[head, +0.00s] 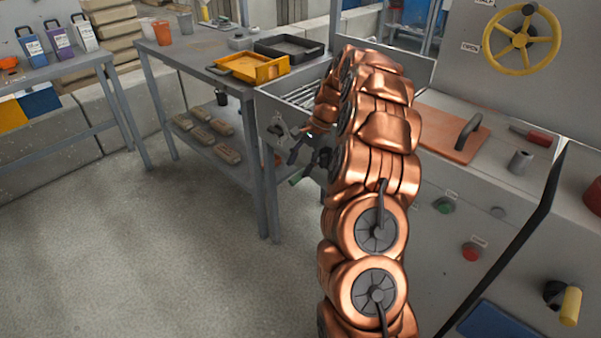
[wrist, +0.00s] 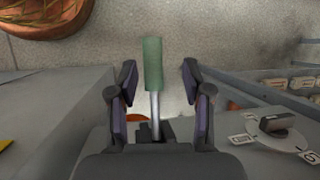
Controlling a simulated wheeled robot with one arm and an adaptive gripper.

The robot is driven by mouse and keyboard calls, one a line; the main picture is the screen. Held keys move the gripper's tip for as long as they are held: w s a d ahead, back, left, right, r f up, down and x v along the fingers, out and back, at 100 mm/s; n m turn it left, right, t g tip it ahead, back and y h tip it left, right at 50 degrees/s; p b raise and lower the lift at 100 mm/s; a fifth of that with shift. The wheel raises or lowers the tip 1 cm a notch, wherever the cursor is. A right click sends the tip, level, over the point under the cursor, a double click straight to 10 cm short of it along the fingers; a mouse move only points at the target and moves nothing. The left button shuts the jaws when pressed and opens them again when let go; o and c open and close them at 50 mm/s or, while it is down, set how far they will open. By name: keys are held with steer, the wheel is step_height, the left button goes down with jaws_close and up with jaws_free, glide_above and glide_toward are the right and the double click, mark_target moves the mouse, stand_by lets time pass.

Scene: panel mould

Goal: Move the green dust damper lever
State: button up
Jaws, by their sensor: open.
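The green dust damper lever shows in the wrist view as a green grip (wrist: 153,65) on a pale metal rod that rises from a dark slot. My gripper (wrist: 159,75) is open, with one dark finger on each side of the lever. Gaps show between the lever and both fingers, and nothing is held. In the head view my gripper (head: 304,152) is small and dark at the front of the machine, partly hidden by my copper arm. A bit of green (head: 295,178) shows just below it, probably the lever's tip.
A dark rotary knob (wrist: 275,124) sits right of the lever. The grey bench (head: 200,62) stands left of the machine, with a yellow tray (head: 262,68) on top. A green button (head: 444,205) and red button (head: 471,252) are on the machine front. Open floor (head: 170,250) lies left.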

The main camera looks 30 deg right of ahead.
mark_target(300, 172)
step_height(300, 172, up, 6)
steer(key=shift+f, duration=0.1)
steer(key=shift+c, duration=0.2)
